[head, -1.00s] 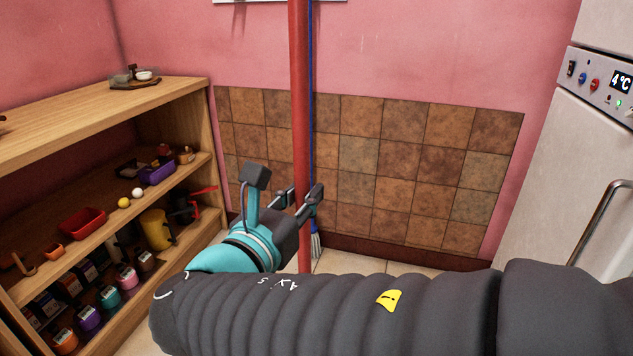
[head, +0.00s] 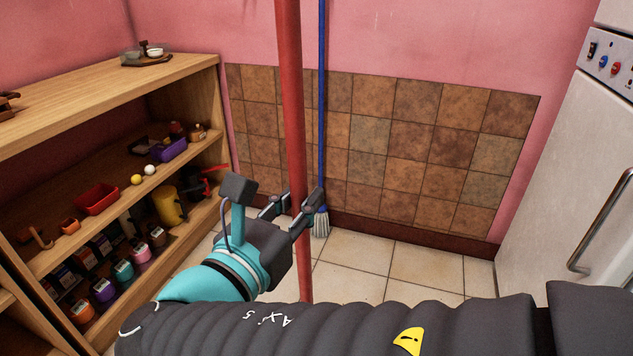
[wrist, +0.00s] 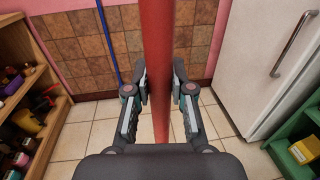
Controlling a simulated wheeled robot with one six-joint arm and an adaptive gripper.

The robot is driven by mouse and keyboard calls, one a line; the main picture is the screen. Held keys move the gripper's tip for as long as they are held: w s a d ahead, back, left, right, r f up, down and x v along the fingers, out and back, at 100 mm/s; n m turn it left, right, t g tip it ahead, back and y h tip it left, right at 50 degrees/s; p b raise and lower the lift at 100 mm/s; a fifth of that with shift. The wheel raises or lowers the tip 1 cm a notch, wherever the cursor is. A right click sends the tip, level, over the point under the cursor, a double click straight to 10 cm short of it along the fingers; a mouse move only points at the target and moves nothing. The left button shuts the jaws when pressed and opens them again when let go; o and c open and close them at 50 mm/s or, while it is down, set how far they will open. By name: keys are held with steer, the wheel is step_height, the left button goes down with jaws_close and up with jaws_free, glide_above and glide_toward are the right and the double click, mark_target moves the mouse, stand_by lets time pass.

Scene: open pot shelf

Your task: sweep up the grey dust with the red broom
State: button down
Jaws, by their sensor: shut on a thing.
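The red broom's handle (head: 292,120) stands nearly upright in front of me in the head view. My gripper (head: 291,205) is shut on this red handle. In the wrist view the handle (wrist: 159,60) runs between the two fingers of my gripper (wrist: 160,88). The lower end of the red broom is hidden behind my arm in the head view and behind the gripper body in the wrist view. No grey dust can be made out in either view.
A blue broom (head: 321,110) with pale bristles leans at the tiled wall (head: 420,140). A wooden shelf (head: 190,75) with pots and small items stands left. A white fridge (head: 560,170) stands right, a green shelf (wrist: 285,150) at lower right. Tiled floor (head: 350,280) is clear between.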

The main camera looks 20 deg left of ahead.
steer(key=shift+d+r+v, duration=0.1)
steer(key=shift+d+v, duration=0.1)
steer(key=shift+v, duration=0.75)
steer(key=shift+d+r+v, duration=0.1)
steer(key=shift+d+v, duration=0.05)
steer(key=shift+v, duration=0.8)
steer(key=shift+d+r+v, duration=0.1)
steer(key=shift+d+v, duration=0.1)
steer(key=shift+v, duration=0.75)
steer(key=shift+r, duration=2.95)
steer(key=shift+f, duration=0.1)
step_height(320, 180, down, 6)
steer(key=w, duration=0.1)
steer(key=shift+w, duration=0.25)
steer(key=shift+s, duration=0.2)
